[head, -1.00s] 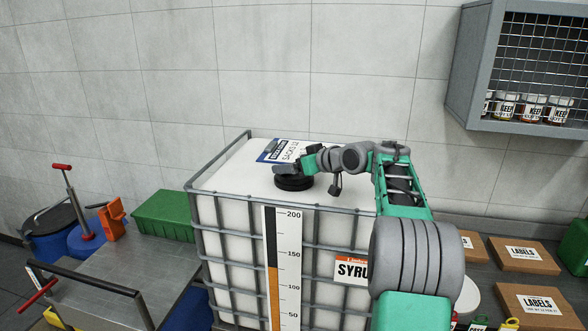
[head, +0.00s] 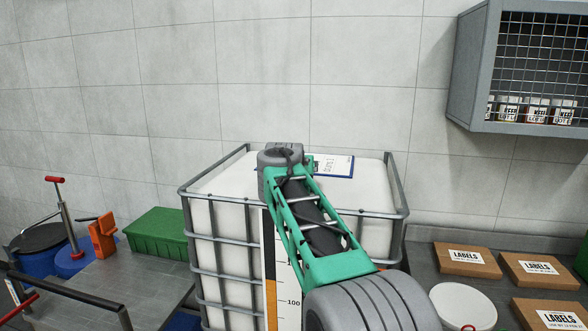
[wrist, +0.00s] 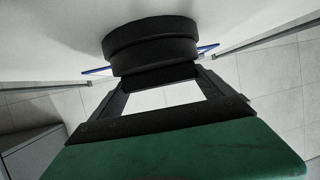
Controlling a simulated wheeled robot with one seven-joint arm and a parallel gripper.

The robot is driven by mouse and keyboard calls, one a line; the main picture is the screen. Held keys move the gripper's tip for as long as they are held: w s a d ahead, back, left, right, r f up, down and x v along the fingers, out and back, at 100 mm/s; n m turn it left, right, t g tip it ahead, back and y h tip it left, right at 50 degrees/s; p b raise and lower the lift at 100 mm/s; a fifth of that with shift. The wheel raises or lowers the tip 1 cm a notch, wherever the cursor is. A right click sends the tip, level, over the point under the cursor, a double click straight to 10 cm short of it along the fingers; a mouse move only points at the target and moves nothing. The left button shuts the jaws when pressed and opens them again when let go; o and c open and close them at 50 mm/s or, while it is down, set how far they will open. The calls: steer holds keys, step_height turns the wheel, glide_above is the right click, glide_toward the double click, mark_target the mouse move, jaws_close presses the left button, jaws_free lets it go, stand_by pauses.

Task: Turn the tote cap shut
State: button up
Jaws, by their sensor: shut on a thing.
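The tote (head: 230,182) is a white block in a grey metal cage, with a level scale on its front. Its black round cap (wrist: 152,44) shows in the wrist view on the white top. In the head view, my arm hides the cap and my gripper. In the wrist view, my gripper (wrist: 158,76) has its black fingers shut on the cap's near side. From the wrist view I cannot tell how far the cap is turned.
A blue-edged clipboard (head: 336,166) lies on the tote top, partly behind my arm. A wire-front cabinet (head: 535,70) hangs at upper right. Label boxes (head: 467,259) and a white tub (head: 463,305) are right of the tote. A green box (head: 157,233) stands left.

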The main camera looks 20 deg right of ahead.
steer(key=shift+r+m+g+h+p, duration=0.1)
steer(key=shift+m+g+h+p, duration=0.4)
steer(key=shift+m+h+p, duration=0.3)
steer(key=o, duration=1.1)
steer(key=b+v, duration=0.2)
steer(key=v, duration=0.5)
steer(key=shift+s+a, duration=0.25)
